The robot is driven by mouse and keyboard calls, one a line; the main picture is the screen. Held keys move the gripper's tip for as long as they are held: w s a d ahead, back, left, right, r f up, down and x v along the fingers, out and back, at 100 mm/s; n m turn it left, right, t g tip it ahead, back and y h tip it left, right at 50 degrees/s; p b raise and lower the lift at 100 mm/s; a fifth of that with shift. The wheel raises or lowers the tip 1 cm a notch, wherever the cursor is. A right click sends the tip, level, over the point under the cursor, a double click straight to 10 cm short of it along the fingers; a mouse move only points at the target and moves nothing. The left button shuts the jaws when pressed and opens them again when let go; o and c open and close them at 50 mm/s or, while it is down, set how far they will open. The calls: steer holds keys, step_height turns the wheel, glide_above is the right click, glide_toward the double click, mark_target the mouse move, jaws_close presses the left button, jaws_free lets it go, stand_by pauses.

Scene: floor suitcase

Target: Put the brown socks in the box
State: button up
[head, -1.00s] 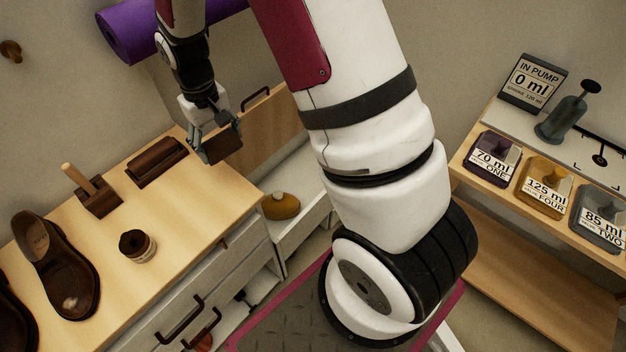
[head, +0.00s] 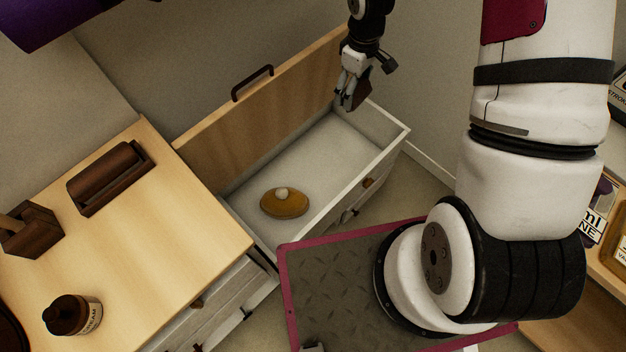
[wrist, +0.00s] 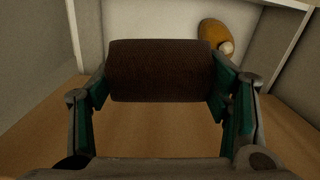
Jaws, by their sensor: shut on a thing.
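My gripper (head: 350,95) is above the far right end of the open box (head: 378,160). It is shut on the brown socks, a dark brown roll (wrist: 160,70) that spans the space between the two green-padded fingers in the wrist view. In the head view the brown socks (head: 362,93) show only in part beside the fingers. The box is white inside, with its wooden lid (head: 255,125) raised. Inside it lies a mustard oval thing (head: 284,204) with a pale round knob; it also shows in the wrist view (wrist: 213,35), beyond the socks.
A wooden cabinet top (head: 170,240) at left holds a brown roll in a dark tray (head: 110,178), a dark wooden block (head: 28,230) and a jar (head: 72,314). A shelf with labelled containers (head: 618,245) stands at right. Most of the box floor is bare.

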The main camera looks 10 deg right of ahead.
steer(key=w+f+n+b, duration=0.2)
steer(key=f+n+b, duration=0.3)
steer(key=f, duration=1)
steer(key=w+a+f+n+b, duration=0.1)
steer(key=w+f+n+b, duration=0.1)
steer(key=f+n+b, duration=0.4)
steer(key=w+a+f+n+b, duration=0.1)
steer(key=f+n+b, duration=0.4)
steer(key=f+b, duration=0.7)
steer(key=shift+w+a+f+n+b, duration=0.1)
steer(key=shift+w+f+n+b, duration=0.1)
steer(key=shift+f, duration=2)
steer(key=shift+w+d+f+n+b, duration=0.1)
steer(key=shift+w+f, duration=0.05)
steer(key=shift+f, duration=2.05)
steer(key=shift+w+a+f+n+b, duration=0.1)
steer(key=shift+w+f, duration=0.1)
steer(key=shift+f, duration=2)
steer(key=shift+f, duration=0.15)
steer(key=o, duration=0.9)
steer(key=shift+c, duration=0.2)
steer(key=shift+o, duration=1.1)
